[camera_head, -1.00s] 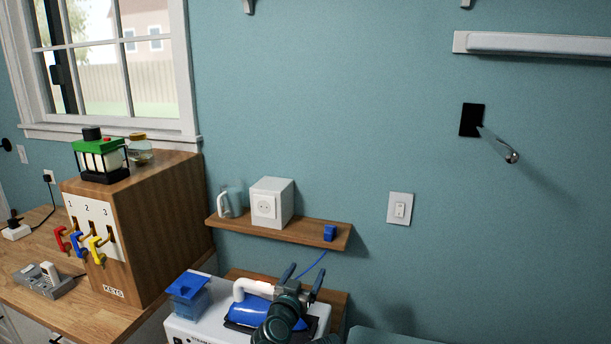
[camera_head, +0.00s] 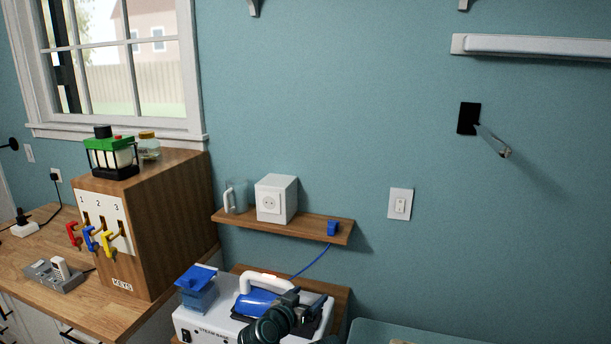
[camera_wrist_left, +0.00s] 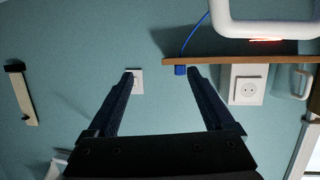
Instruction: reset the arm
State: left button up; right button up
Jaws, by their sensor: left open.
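My left gripper (camera_head: 292,302) is at the bottom of the head view, in front of the blue and white steam iron (camera_head: 255,302). In the left wrist view my left gripper (camera_wrist_left: 160,74) has its fingers wide apart with nothing between them. The wrist view is upside down; one fingertip appears close to the blue plug (camera_wrist_left: 180,70), but contact cannot be told. The iron's white handle (camera_wrist_left: 265,28) also shows there. My right gripper is in neither view.
A wooden shelf (camera_head: 300,227) holds a white socket box (camera_head: 276,199), a glass jug (camera_head: 235,196) and the blue plug (camera_head: 333,228). A wooden key cabinet (camera_head: 165,225) carries a green lantern (camera_head: 110,155). The wall right of the light switch (camera_head: 400,204) has a protruding lever (camera_head: 492,140).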

pick_arm(q)
jog(key=s+a+f+n+g+y, duration=0.5)
jog(key=s+a+f+g+y, duration=0.2)
jog(key=s+a+f+g, duration=0.75)
jog(key=s+d+f+m+t+y, duration=0.1)
jog(key=s+d+m, duration=0.2)
jog(key=s+d, duration=0.5)
jog(key=shift+s+m, duration=0.4)
jog(key=shift+s, duration=0.1)
